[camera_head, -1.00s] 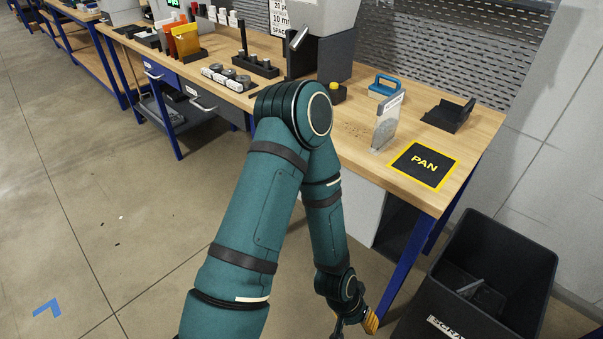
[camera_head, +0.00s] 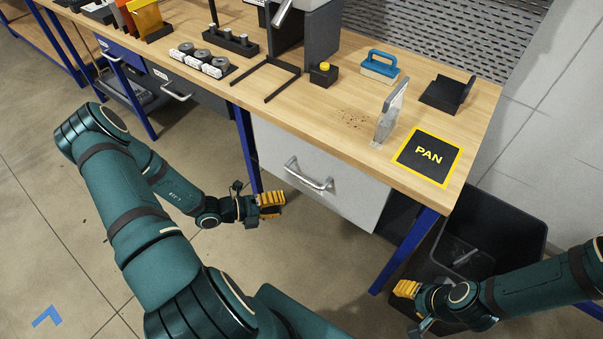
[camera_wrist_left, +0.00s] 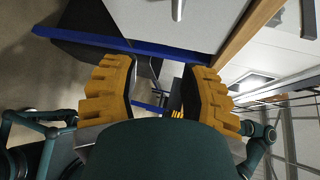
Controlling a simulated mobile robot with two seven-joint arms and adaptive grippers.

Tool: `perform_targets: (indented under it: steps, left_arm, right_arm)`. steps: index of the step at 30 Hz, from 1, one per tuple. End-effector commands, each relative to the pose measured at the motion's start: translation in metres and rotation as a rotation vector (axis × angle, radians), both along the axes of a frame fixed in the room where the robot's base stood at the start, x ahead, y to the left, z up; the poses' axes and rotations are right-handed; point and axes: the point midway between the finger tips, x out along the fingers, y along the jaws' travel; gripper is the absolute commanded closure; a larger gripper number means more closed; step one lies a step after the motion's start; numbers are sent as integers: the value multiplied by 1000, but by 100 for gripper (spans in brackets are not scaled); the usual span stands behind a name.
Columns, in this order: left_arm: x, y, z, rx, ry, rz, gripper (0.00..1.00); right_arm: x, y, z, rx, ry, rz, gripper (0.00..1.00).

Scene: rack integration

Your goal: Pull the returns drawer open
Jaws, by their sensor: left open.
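A light grey drawer (camera_head: 335,195) under the right part of the bench is shut, with a silver bar handle (camera_head: 309,175) across its front. No label on it is readable. My left gripper (camera_head: 272,204) is in front of the bench, low and to the left of the handle, apart from it. In the left wrist view my left gripper (camera_wrist_left: 163,76) is open and empty. The drawer front (camera_wrist_left: 222,22) and part of the handle (camera_wrist_left: 178,9) show beyond its fingers at the top. My right gripper (camera_head: 410,305) is near the bin; its opening is unclear.
Two more drawer handles (camera_head: 176,96) (camera_head: 109,56) are at the left. A blue bench leg (camera_head: 247,150) stands close behind my left gripper. Another leg (camera_head: 405,252) and the black bin (camera_head: 500,215) are at the right. The floor (camera_head: 60,180) at the left is clear.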

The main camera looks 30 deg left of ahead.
Motion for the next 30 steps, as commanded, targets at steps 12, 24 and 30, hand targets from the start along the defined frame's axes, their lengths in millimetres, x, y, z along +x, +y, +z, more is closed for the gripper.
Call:
perform_targets:
  steps: [12,24,30]
  left_arm:
    - [20,50,9,-184,18,271,56]
    - [86,14,-6,-182,18,266,56]
    - [111,2,-11,-180,19,267,56]
  right_arm:
    - [-2,0,3,1,5,1,50]
    - [-3,0,-8,2,8,5,50]
    - [-2,0,-12,1,5,4,50]
